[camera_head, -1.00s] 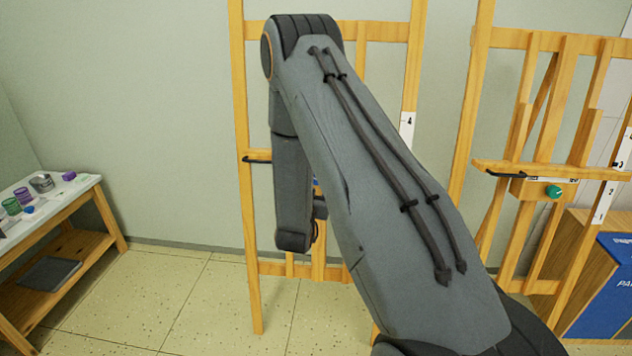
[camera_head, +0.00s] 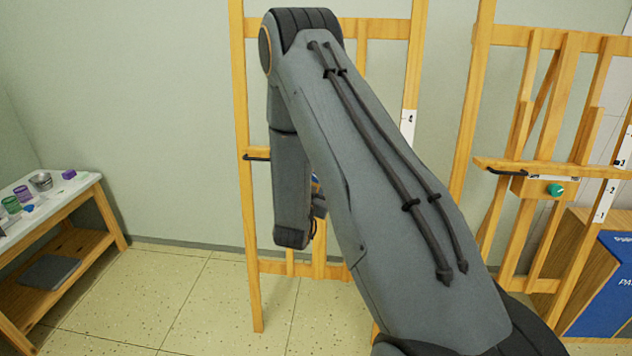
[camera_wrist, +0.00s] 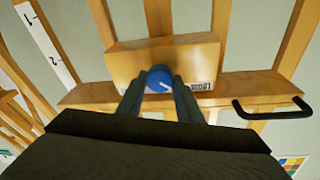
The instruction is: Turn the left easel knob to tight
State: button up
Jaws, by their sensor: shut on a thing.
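The left easel (camera_head: 240,120) stands behind my arm in the head view, with its middle mostly hidden. In the wrist view its blue knob (camera_wrist: 159,79) sits on the front of a wooden block (camera_wrist: 130,62). A white pointer line shows on the knob's face. My gripper (camera_wrist: 160,92) has its two dark fingers on either side of the knob, shut on it. A printed label on the block is partly covered by the fingers, so I cannot read the knob's setting against it.
A second easel (camera_head: 480,120) with a green knob (camera_head: 556,190) stands at the right, beside a blue-fronted cabinet (camera_head: 604,290). A black handle (camera_wrist: 272,108) sticks out right of the knob. A table (camera_head: 90,187) with cups stands at the left. Floor between is clear.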

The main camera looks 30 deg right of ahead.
jog(key=m+g+b, duration=0.1)
jog(key=m, duration=0.4)
jog(key=shift+m+h+b, duration=0.3)
jog(key=shift+m, duration=0.1)
jog(key=m+g+b, duration=0.1)
jog(key=m+b, duration=0.1)
jog(key=m, duration=0.4)
jog(key=shift+r+m, duration=0.1)
jog(key=shift+m, duration=0.2)
jog(key=m+y+b, duration=0.1)
jog(key=m+b, duration=0.3)
jog(key=m+y+b, duration=0.1)
jog(key=m+b, duration=0.3)
jog(key=m, duration=0.1)
jog(key=shift+d+m+g+y, duration=0.1)
jog(key=shift+m+g+y, duration=0.2)
jog(key=shift+g, duration=0.1)
jog(key=shift+r+b, duration=0.1)
jog(key=shift+b, duration=0.2)
jog(key=o, duration=1)
jog(key=shift+o, duration=0.2)
